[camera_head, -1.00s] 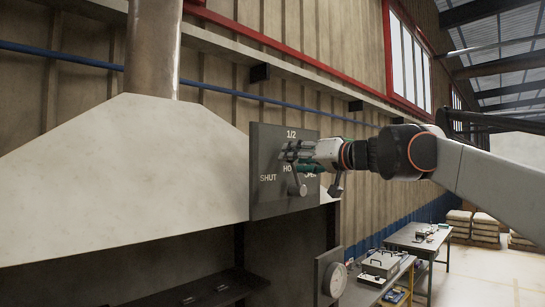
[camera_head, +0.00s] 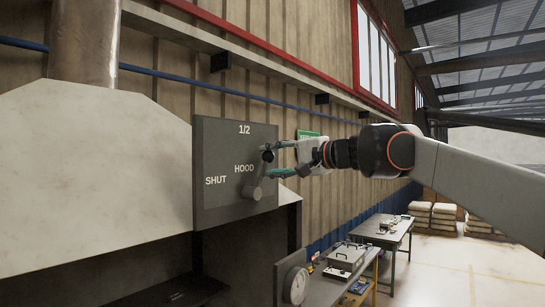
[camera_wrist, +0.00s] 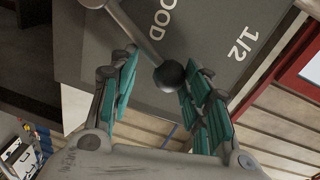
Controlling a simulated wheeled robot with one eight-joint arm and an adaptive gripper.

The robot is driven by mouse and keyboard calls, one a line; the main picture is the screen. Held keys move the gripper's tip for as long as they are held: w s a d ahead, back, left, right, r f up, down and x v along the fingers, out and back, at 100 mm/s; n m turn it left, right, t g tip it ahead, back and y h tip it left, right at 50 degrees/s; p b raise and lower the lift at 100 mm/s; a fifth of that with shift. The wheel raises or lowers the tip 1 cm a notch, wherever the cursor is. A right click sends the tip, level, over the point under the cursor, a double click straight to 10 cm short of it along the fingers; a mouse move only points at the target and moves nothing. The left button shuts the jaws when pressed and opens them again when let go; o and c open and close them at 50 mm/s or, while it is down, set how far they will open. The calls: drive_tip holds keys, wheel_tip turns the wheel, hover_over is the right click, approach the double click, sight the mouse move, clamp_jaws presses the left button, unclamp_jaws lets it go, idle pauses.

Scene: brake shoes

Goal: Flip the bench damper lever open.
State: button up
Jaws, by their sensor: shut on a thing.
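The damper lever (camera_head: 259,175) stands on a dark grey panel (camera_head: 215,145) beside the hood. It is a grey rod with a black ball knob (camera_wrist: 169,74), leaning up and to the right from its round hub (camera_head: 252,192). The panel reads SHUT at left, 1/2 at the top and HOOD in the middle; its right side is behind my gripper. My gripper (camera_head: 275,162) reaches in from the right, its teal-padded fingers shut on the lever's knob. In the wrist view the knob sits between the two fingers (camera_wrist: 158,85).
The pale hood (camera_head: 90,190) fills the left. Below right are a bench with a round gauge (camera_head: 296,285) and a grey case (camera_head: 347,256), then another table (camera_head: 380,232). Stacked sacks (camera_head: 432,218) stand farther back. The floor at right is clear.

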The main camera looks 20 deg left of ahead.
drive_tip(key=shift+w+d+f+m+g, duration=0.15)
drive_tip(key=shift+w+f+m, duration=0.3)
drive_tip(key=shift+m, duration=0.1)
drive_tip(key=shift+w+d+f+m+g, duration=0.15)
drive_tip(key=shift+w+f+m, duration=0.2)
drive_tip(key=shift+m, duration=0.2)
clamp_jaws()
unclamp_jaws()
drive_tip(key=shift+f+m, duration=0.3)
drive_tip(key=shift+m, duration=0.2)
drive_tip(key=shift+f, duration=0.1)
clamp_jaws()
drive_tip(key=o, duration=1.3)
unclamp_jaws()
drive_tip(key=o, duration=0.3)
drive_tip(key=shift+s+a, duration=0.15)
drive_tip(key=v, duration=1.2)
